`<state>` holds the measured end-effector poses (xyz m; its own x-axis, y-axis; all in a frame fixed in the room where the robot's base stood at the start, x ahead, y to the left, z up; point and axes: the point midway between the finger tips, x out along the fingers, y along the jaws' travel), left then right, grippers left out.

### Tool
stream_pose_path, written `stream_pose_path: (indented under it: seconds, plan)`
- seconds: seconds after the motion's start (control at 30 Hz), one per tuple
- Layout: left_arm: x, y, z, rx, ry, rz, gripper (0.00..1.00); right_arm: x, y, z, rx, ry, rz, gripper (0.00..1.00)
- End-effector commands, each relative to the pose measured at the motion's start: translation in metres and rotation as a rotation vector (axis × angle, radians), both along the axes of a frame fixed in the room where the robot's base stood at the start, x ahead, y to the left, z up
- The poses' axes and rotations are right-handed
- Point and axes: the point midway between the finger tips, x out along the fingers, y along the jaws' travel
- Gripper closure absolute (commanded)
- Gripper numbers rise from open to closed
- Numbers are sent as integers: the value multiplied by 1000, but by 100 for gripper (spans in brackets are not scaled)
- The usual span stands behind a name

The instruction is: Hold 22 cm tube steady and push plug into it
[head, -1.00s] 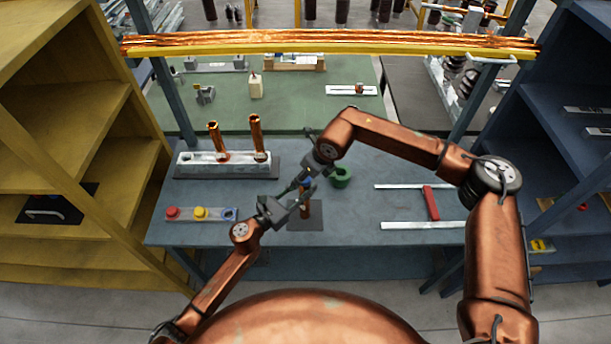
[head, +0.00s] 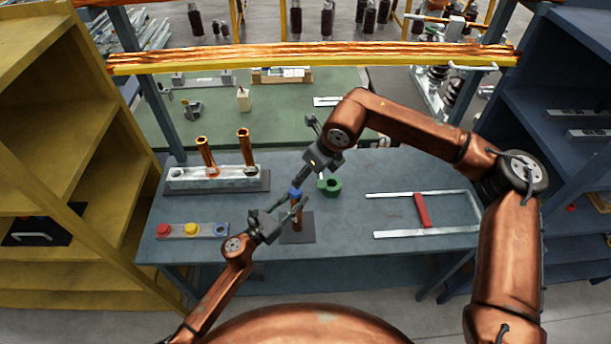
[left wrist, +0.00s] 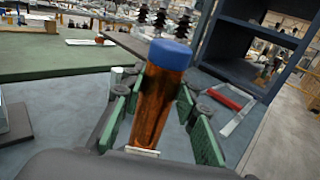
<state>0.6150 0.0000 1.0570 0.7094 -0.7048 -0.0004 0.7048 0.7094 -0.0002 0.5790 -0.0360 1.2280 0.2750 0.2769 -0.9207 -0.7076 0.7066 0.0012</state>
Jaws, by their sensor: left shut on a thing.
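A copper-coloured tube (head: 297,218) stands upright on a dark square plate (head: 297,238) at the table's front. My left gripper (head: 296,211) is shut on the tube, with its green-padded fingers on either side in the left wrist view (left wrist: 153,115). A blue plug (head: 295,194) sits on the tube's top end; it also shows in the left wrist view (left wrist: 170,53). How deep it sits I cannot tell. My right gripper (head: 305,152) is up and behind the plug with its fingers spread, apparently empty. One finger overlaps the area just above the plug in the head view.
A metal rack (head: 222,183) with two copper tubes stands at the back left. A rail frame with a red bar (head: 422,211) lies right.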

Motion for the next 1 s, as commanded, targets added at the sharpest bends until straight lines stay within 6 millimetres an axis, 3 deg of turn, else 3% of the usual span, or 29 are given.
stream_pose_path:
  seconds: [0.27,0.3,0.57,0.87,1.0]
  plan:
    - [0,0,0,0,0,0,100,0,0,0,0,0,0,51]
    - [0,0,0,0,0,0,70,0,0,0,0,0,0,51]
    - [0,0,0,0,0,0,52,0,0,0,0,0,0,51]
    - [-1,1,0,0,0,0,52,0,0,-1,0,0,0,51]
    - [-11,12,-1,0,1,1,52,0,0,-1,0,0,0,51]
